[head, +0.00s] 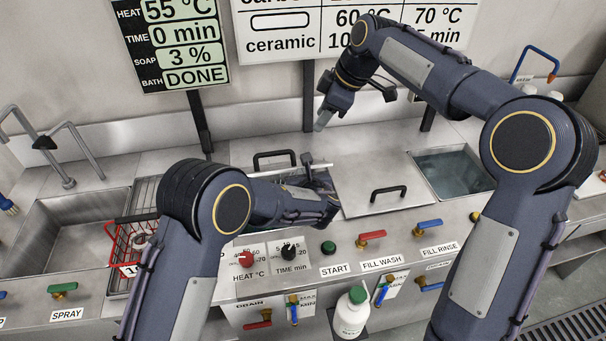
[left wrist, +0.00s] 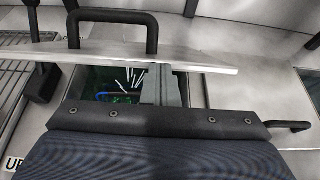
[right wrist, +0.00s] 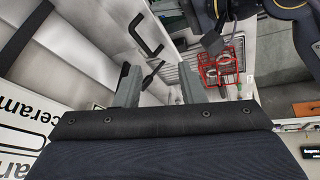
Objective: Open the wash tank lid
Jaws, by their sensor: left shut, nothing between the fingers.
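The metal wash tank lid (left wrist: 215,62) is tilted up at its front edge, with a black handle (left wrist: 110,17) on top. A dark gap below it shows green liquid and pale thin pieces. In the head view the lid's raised edge (head: 318,166) is partly hidden by my left arm. My left gripper (left wrist: 163,72) is shut and empty, its fingertips at the raised edge; I cannot tell whether they touch it. My right gripper (right wrist: 160,88) is open and empty, held high above the back of the counter; it also shows in the head view (head: 322,121).
A flat lid (head: 350,172) with a black handle lies right of my left gripper, beside an open water tank (head: 450,170). A red basket (head: 117,245) stands at the left near an empty sink (head: 75,225). Valves, knobs and a white bottle (head: 350,315) line the front.

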